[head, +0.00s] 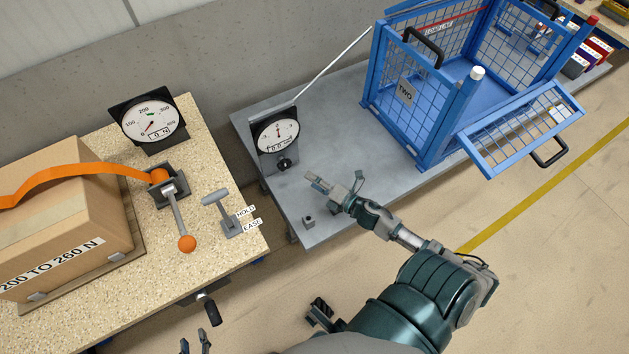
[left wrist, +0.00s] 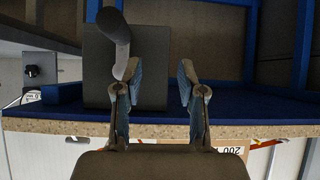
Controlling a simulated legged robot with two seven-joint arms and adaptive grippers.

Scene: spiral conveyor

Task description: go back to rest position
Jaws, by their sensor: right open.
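My left gripper (head: 195,343) shows only its fingertips at the bottom edge of the head view, below the speckled bench. In the left wrist view the left gripper (left wrist: 155,88) has its fingers apart with nothing between them. A grey lever handle (left wrist: 121,40) is just beyond its left finger; I cannot tell whether they touch. My right gripper (head: 333,188) is open and empty over the grey platform (head: 335,125), in front of the small dial gauge (head: 278,132). I cannot tell its height.
The speckled bench (head: 205,150) holds a strapped cardboard box (head: 60,210), an orange-knobbed ratchet (head: 175,210), a force dial (head: 149,121) and a HOLD/EASE lever (head: 222,212). A blue mesh cage (head: 405,100) stands on the platform, its gate (head: 520,130) folded outward. Floor at right is clear.

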